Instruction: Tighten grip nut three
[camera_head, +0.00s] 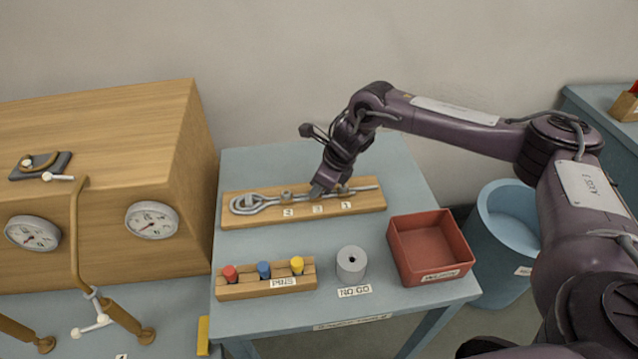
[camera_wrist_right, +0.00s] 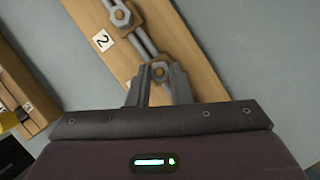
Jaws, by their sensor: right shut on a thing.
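A wooden board (camera_head: 300,217) on the blue-grey table carries a rod or rope with a loop (camera_head: 248,204) at its left end and grips along it. Small number labels stand along its front edge; one reads 1 (camera_head: 347,205), and a 2 (camera_wrist_right: 103,41) shows in the right wrist view. The grip near the 2 (camera_wrist_right: 120,15) is free. The label directly below is too small to read surely. My left gripper is out of view.
A pin block (camera_head: 240,291) with red, blue and yellow pins, a grey NO GO cylinder (camera_head: 351,265) and a red tray (camera_head: 430,249) stand in front of the board. A blue bin (camera_head: 505,235) is right; a wooden cabinet with gauges (camera_head: 152,220) is left.

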